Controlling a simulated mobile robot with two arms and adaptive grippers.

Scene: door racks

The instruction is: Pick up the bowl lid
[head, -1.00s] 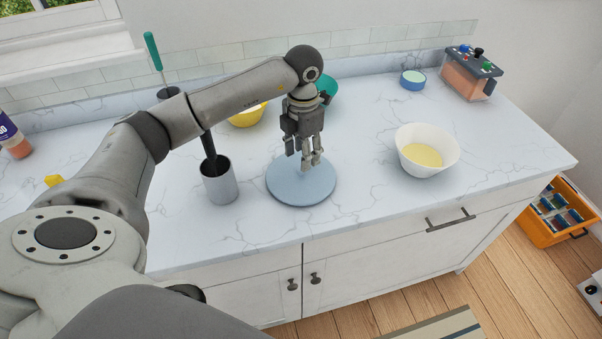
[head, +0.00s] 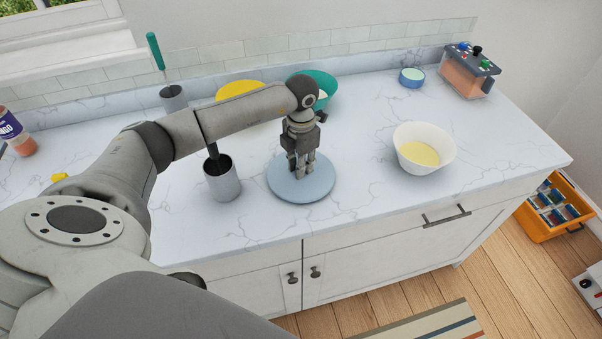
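The bowl lid (head: 318,191) is a round, flat, pale blue disc lying on the marble counter, left of the white bowl. My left gripper (head: 301,174) points straight down over the lid's middle, with its fingertips at or just above the surface. The fingers hide the lid's centre and any knob there. I cannot tell whether they are closed on it. The white bowl (head: 408,141) holds something yellow and stands uncovered to the right. My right gripper is not in view.
A metal cup (head: 222,184) with a dark utensil stands close left of the lid. A teal bowl (head: 325,84) and a yellow bowl (head: 236,90) are behind my arm. A small blue round container (head: 411,80) is at the back. Counter right of the lid is clear.

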